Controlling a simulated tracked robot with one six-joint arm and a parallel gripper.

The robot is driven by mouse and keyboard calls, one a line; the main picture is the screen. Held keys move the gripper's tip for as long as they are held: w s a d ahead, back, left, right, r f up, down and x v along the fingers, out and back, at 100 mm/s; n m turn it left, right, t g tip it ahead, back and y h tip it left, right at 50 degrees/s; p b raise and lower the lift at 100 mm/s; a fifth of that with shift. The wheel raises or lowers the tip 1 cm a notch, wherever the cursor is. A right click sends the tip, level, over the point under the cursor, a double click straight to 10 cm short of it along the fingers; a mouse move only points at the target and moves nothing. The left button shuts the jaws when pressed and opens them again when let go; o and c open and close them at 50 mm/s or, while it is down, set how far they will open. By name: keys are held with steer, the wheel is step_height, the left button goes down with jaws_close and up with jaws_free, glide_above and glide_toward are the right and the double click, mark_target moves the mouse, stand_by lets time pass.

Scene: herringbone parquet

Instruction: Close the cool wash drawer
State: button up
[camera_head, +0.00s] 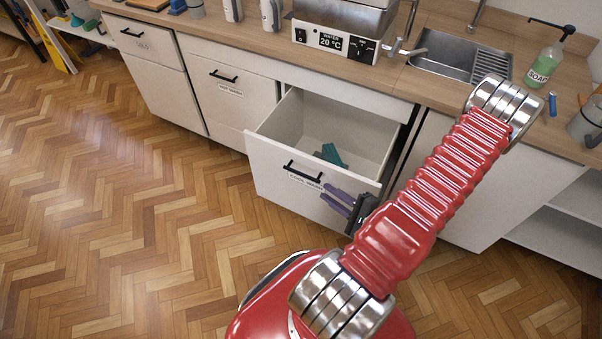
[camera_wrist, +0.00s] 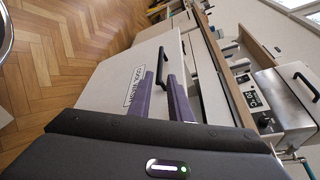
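The cool wash drawer (camera_head: 275,165) is pulled well out below the counter. Its white front has a black bar handle (camera_head: 303,170) and a label under it. In the wrist view the drawer front (camera_wrist: 118,75), the handle (camera_wrist: 162,68) and the label (camera_wrist: 134,90) lie ahead of my gripper (camera_wrist: 157,76). My gripper (camera_head: 328,197) has two purple fingers, apart with nothing between them. It is low before the right part of the drawer front, right of the handle. I cannot tell whether the fingertips touch the front.
A teal item (camera_head: 331,154) lies inside the drawer. A shut drawer (camera_head: 229,95) is to its left. The counter above carries a water bath (camera_head: 338,35), a sink (camera_head: 455,55) and a soap bottle (camera_head: 543,66).

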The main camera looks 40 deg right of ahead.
mark_target(301, 174)
steer(key=shift+w, duration=0.15)
steer(key=shift+x, duration=6.75)
steer(key=shift+c, duration=0.6)
steer(key=shift+f, duration=0.1)
jaws_close()
steer(key=shift+d, duration=0.1)
